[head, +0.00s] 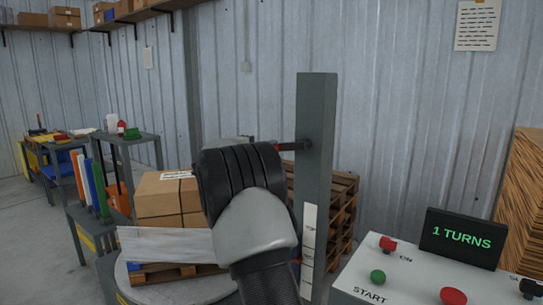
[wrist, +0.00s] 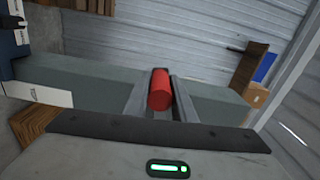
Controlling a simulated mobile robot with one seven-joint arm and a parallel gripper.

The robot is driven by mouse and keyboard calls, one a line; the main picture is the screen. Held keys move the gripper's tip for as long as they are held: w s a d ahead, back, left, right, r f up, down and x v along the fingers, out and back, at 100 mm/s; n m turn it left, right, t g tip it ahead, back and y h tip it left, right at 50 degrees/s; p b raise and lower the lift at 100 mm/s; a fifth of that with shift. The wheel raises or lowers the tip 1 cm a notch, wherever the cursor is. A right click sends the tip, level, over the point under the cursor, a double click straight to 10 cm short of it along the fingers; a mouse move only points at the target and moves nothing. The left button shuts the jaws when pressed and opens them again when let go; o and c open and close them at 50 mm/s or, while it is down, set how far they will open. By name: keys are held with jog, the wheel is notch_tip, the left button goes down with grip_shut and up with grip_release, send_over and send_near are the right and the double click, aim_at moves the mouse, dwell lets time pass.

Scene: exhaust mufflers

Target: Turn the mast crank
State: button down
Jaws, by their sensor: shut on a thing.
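The grey upright mast (head: 316,110) stands right of centre in the head view, with a scale label (head: 309,240) low on it. The mast crank (head: 290,146) juts from its left side. In the wrist view the crank's red handle (wrist: 160,92) sits between the two fingers of my gripper (wrist: 161,82), which is shut on it. The mast (wrist: 85,87) runs across behind the handle there. My wrist hides most of the gripper and handle in the head view. The display (head: 462,238) reads "1 TURNS".
A control panel (head: 385,285) with a green START button (head: 378,277) and red knobs stands front right. Cardboard boxes (head: 160,200) on a pallet sit on a round platform (head: 190,291) to the left. Wooden pallets (head: 343,205) are stacked behind the mast.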

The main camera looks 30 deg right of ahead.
jog(key=shift+w+r+p, duration=0.1)
jog(key=shift+r+p, duration=0.5)
jog(key=shift+r, duration=0.55)
jog(key=c, duration=1.5)
grip_release()
jog(key=shift+a, duration=0.1)
jog(key=shift+s+a, duration=0.2)
jog(key=shift+a, duration=0.05)
jog(key=p+v, duration=0.1)
jog(key=v, duration=1.5)
jog(key=shift+s+a, duration=0.15)
jog(key=shift+a, duration=0.2)
